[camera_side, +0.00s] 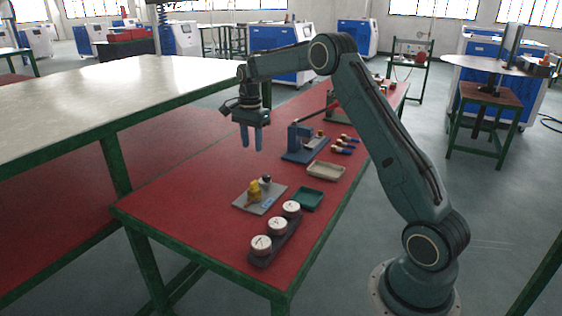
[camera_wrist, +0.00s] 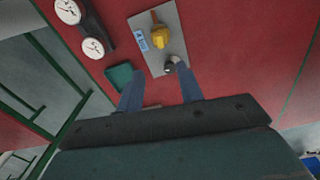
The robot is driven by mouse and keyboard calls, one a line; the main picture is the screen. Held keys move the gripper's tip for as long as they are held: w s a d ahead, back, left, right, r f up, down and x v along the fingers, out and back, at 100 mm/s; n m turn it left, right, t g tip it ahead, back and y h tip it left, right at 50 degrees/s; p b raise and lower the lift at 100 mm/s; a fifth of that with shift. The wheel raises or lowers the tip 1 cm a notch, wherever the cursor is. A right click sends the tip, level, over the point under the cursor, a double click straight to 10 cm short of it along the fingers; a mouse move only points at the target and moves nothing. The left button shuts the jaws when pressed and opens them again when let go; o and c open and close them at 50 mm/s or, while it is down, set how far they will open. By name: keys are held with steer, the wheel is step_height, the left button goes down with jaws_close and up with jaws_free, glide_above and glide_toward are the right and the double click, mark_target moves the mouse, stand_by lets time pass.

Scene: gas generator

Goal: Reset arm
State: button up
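My gripper (camera_side: 251,137) hangs above the red table (camera_side: 180,195), with its two blue fingers pointing down. In the wrist view the fingers of my gripper (camera_wrist: 160,90) are spread apart, with nothing held between them. A grey plate (camera_side: 246,206) with a yellow part (camera_side: 254,190) and a small dark round part (camera_side: 266,180) lies below and in front of the gripper. In the wrist view the grey plate (camera_wrist: 170,22) shows ahead of the fingers, with the yellow part (camera_wrist: 161,37) on it and the dark part (camera_wrist: 172,64) near its lower end.
Several round white gauges (camera_side: 277,226) sit in a dark holder at the near edge. A green tray (camera_side: 308,199) and a beige tray (camera_side: 326,171) lie beside the plate. A blue press-like fixture (camera_side: 301,140) with a red handle stands behind. The table's left part is clear.

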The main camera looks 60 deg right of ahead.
steer(key=s+a+r+n+t, duration=0.3)
steer(key=s+a+r+n, duration=0.6)
steer(key=s+a+r, duration=0.55)
steer(key=s+a+f+n+t, duration=0.1)
steer(key=s+a+n, duration=0.3)
steer(key=s, duration=0.6)
steer(key=s+a+f+n+t, duration=0.1)
steer(key=s+a+n, duration=0.3)
steer(key=s, duration=0.5)
steer(key=shift+s+a+f+n+t, duration=0.3)
steer(key=shift+s+f+n, duration=0.1)
steer(key=shift+n, duration=0.7)
steer(key=shift+w, duration=0.1)
